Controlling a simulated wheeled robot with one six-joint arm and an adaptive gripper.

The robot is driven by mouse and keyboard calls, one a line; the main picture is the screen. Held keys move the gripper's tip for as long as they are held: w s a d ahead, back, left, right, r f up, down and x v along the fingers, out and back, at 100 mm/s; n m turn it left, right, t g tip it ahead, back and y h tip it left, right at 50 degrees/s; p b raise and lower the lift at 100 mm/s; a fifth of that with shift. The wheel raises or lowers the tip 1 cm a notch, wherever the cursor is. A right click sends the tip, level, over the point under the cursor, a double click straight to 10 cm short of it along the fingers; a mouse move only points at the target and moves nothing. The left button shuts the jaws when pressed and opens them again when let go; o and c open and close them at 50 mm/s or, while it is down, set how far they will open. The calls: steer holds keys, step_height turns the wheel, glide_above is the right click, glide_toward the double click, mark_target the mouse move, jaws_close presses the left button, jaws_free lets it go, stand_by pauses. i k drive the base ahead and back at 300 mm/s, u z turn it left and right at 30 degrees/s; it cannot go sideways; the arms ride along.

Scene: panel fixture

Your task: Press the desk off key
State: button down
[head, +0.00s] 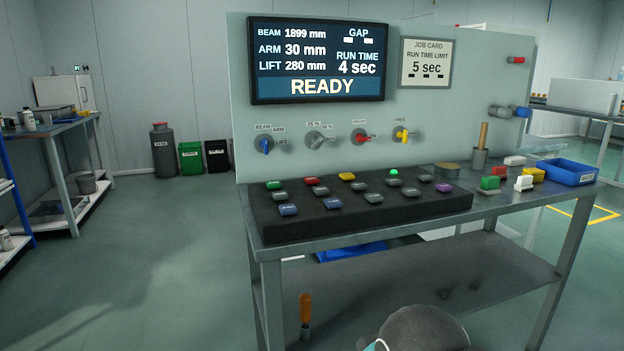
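A black key desk (300,227) lies on the bench top in front of the upright panel. It carries rows of small keys: a green key (273,185), a red key (311,181), a yellow key (346,176), blue keys (288,209), a purple key (444,188) and several grey ones. A round green lamp (394,172) glows at the back of the desk. The key labels are too small to read, so I cannot tell which is the desk off key. My gripper is not in view; only a rounded grey part of my arm shows at the bottom edge.
The screen (318,60) reads READY. Several coloured knobs (264,145) stick out of the panel above the desk. Right of the desk are a cup with a wooden handle (480,157), loose blocks (490,183) and a blue tray (570,172).

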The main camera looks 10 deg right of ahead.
mark_target(310, 179)
steer(key=u, duration=0.55)
steer(key=k, duration=1.25)
steer(key=z, duration=0.25)
steer(key=i, duration=0.7)
steer(key=z, duration=0.5)
steer(key=i, duration=0.85)
steer(key=u, duration=0.35)
